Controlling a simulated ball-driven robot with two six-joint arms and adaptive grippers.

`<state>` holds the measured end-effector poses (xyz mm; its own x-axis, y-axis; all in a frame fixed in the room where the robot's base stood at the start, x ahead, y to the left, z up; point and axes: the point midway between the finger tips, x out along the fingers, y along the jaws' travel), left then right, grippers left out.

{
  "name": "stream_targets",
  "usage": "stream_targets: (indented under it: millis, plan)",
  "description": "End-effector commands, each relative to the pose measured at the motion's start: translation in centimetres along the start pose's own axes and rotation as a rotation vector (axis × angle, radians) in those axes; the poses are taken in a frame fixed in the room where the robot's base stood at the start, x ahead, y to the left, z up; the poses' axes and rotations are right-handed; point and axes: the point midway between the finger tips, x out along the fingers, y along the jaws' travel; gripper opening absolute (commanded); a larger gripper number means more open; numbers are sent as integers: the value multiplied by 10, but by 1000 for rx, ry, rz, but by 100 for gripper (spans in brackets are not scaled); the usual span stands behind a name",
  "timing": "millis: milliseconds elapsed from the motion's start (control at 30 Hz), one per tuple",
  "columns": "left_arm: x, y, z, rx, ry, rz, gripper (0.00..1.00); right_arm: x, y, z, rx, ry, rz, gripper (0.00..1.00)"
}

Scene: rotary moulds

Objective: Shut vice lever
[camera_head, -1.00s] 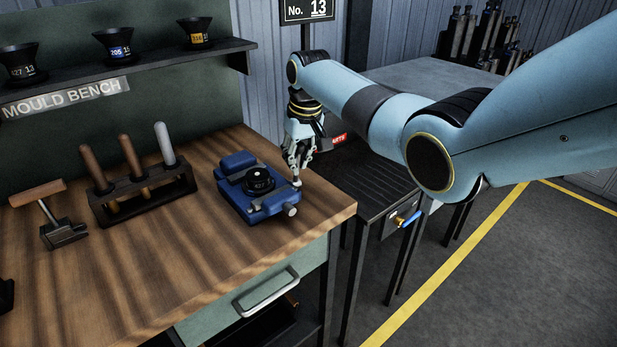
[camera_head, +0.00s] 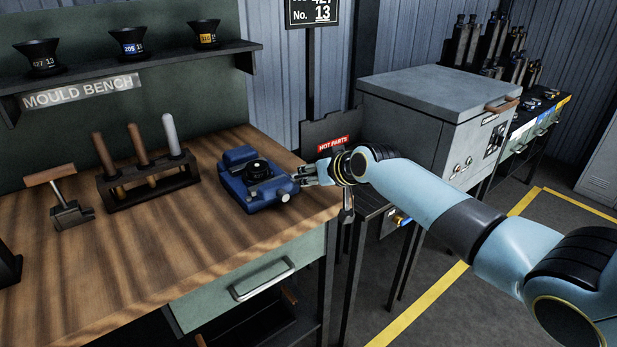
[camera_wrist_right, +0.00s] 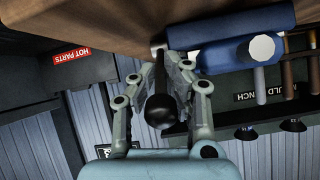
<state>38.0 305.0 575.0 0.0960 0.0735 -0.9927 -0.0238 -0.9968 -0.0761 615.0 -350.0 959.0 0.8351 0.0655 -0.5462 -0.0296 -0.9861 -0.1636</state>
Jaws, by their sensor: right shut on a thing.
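The blue vice (camera_head: 258,183) stands on the wooden bench near its right end, with a round black mould (camera_head: 258,170) on it. In the right wrist view, part of the blue vice (camera_wrist_right: 215,58) shows at the top. The vice lever (camera_wrist_right: 160,106), a dark rod with a black rounded end, lies between the fingers of my right gripper (camera_wrist_right: 158,72). That gripper (camera_head: 303,174) comes in from the right beside the vice and is shut on the lever. In the head view the fingers mostly hide the lever. My left gripper is out of view.
A tool rack (camera_head: 148,187) with several upright handles and a small T-handled tool (camera_head: 70,212) stand left on the bench (camera_head: 180,250). A dark stand with a HOT PARTS sign (camera_head: 332,144) lies just right of the bench. A grey cabinet (camera_head: 420,125) stands behind.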

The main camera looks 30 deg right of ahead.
Motion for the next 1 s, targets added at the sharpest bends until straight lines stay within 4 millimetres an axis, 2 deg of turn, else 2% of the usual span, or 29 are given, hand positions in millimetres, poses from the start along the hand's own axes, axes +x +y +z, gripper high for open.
stream_targets:
  millis: [33, 67, 700, 733, 867, 900, 1000]
  plan:
    - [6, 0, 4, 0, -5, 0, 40, 2, 1, 10, 2, 5, -3, 0]
    - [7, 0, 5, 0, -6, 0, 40, 2, 1, 11, 3, 13, -5, 0]
    - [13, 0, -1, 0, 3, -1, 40, 1, 1, 14, 4, 54, -15, 0]
    - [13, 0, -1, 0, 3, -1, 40, 1, 1, 14, 4, 54, -15, 14]
    - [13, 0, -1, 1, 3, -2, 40, 1, 1, 15, 4, 52, -15, 31]
    - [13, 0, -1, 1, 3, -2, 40, 1, 1, 15, 5, 52, -15, 34]
    - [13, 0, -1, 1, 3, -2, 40, 1, 1, 14, 5, 54, -15, 34]
